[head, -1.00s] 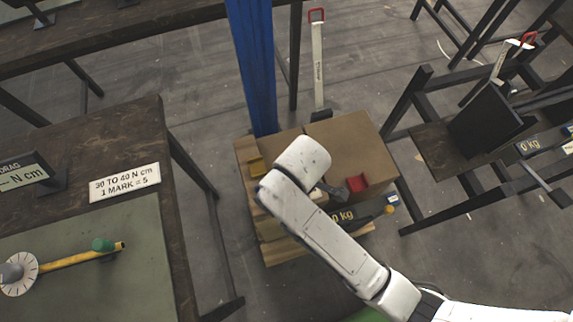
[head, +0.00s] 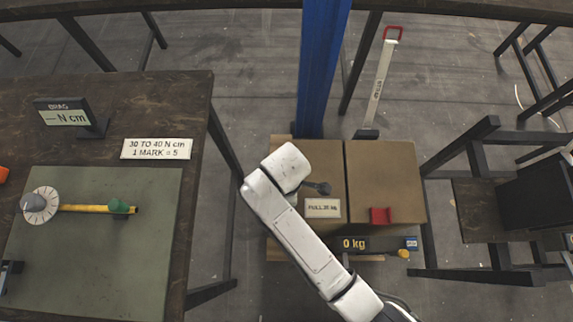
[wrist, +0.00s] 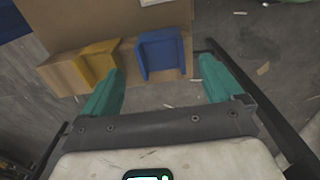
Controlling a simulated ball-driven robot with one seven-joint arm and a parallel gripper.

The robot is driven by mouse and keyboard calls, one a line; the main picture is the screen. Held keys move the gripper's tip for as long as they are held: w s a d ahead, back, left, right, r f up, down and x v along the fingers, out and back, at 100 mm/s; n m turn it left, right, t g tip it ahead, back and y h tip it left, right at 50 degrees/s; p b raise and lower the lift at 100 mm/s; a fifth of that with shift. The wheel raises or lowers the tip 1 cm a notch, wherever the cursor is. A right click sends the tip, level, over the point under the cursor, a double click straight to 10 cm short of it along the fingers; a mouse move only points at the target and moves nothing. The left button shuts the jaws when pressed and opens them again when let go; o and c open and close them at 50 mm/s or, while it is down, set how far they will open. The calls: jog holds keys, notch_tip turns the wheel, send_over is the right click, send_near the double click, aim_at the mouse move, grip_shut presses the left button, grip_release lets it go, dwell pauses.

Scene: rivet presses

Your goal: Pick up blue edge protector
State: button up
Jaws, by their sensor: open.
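The blue edge protector (wrist: 160,53) is an angled piece in the wrist view, on the light wooden edge at the foot of a cardboard box. My gripper (wrist: 162,66) has two teal fingers, spread wide and empty. The protector shows beyond and between the fingertips, and no contact with them is visible. A yellow edge protector (wrist: 97,62) sits just left of it, near the left fingertip.
Cardboard boxes (head: 385,180) stand on a pallet beside a blue post (head: 322,70), with a red edge protector (head: 380,216) on one. A workbench (head: 190,110) stands left and a black frame (head: 470,275) right.

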jog(key=shift+s+f, duration=0.1)
jog(key=shift+f, duration=1.75)
jog(key=shift+c, duration=0.4)
jog(key=c, duration=1.1)
